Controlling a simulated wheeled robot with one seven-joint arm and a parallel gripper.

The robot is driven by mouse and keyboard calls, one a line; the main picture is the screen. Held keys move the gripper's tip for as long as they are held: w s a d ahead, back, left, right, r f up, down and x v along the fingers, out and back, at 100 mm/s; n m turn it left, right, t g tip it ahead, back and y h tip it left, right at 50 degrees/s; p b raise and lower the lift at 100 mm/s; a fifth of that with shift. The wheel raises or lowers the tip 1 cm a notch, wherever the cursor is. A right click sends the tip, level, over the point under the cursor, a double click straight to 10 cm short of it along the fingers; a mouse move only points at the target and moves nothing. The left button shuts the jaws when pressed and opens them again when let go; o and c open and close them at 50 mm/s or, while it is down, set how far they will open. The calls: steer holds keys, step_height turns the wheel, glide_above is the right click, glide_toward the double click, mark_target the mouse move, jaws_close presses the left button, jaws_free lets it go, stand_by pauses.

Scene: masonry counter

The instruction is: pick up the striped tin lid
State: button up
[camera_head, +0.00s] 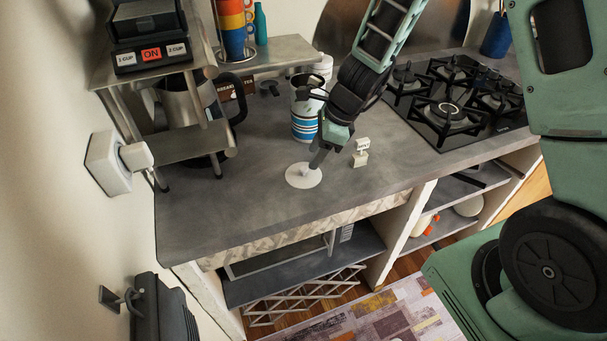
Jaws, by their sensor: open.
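A round white lid (293,180) with a small raised knob lies flat on the grey counter, near the front edge. The tin (305,122) with blue and white stripes stands upright behind it, partly beside my arm. My gripper (313,166) points down at the lid's knob from the upper right. Its jaws are open, and the visible finger is close to the knob. I cannot tell whether it touches the knob or whether both fingers straddle it.
A small white object (360,157) stands right of my gripper. A gas hob (457,103) is at the right. A coffee machine (150,35) and a metal shelf (185,145) are at the left. The counter's front left (215,210) is clear.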

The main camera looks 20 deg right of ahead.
mark_target(304, 168)
steer(key=x, duration=0.5)
steer(key=shift+w+a+r, duration=0.1)
steer(key=shift+w+a, duration=0.1)
steer(key=shift+a, duration=0.05)
jaws_close()
